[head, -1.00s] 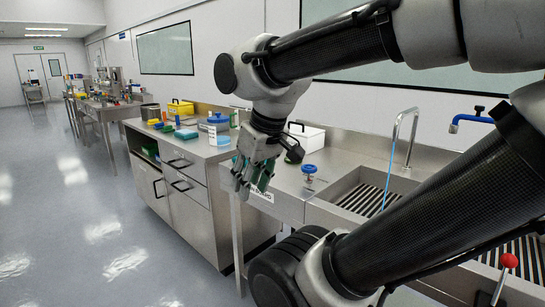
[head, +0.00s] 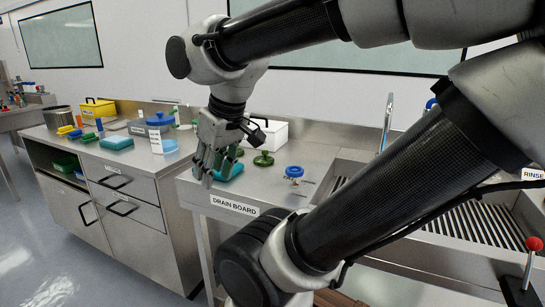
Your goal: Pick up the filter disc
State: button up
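My gripper (head: 212,172) hangs fingers down over the left end of the drain board, and its fingers look apart with nothing seen between them. A teal flat piece (head: 233,172) lies on the board just behind the fingers, partly hidden by them. A green knobbed round part (head: 263,158) stands to the right of the gripper. A blue-topped part with a clear lower body (head: 294,173) stands further right. I cannot tell which of these, if any, is the filter disc.
The drain board (head: 268,196) joins a slatted sink (head: 465,226) with a tap (head: 387,122). A white box (head: 268,132) stands behind. The left counter holds a blue-lidded tub (head: 160,121), a teal block (head: 117,143) and a yellow box (head: 97,110). My forearm hides part of the sink.

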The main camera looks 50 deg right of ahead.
aim_at(261, 161)
jog(key=i+j+z, duration=0.1)
jog(key=i+z, duration=0.3)
jog(key=i+j+z, duration=0.15)
jog(key=z, duration=0.3)
jog(key=i+j+z, duration=0.25)
jog(key=z, duration=0.15)
jog(key=i+j+z, duration=0.1)
jog(key=j+z, duration=0.15)
jog(key=i+j+z, duration=0.2)
jog(key=j+z, duration=0.25)
jog(key=j, duration=0.15)
jog(key=i+j+z, duration=0.1)
jog(key=j, duration=0.35)
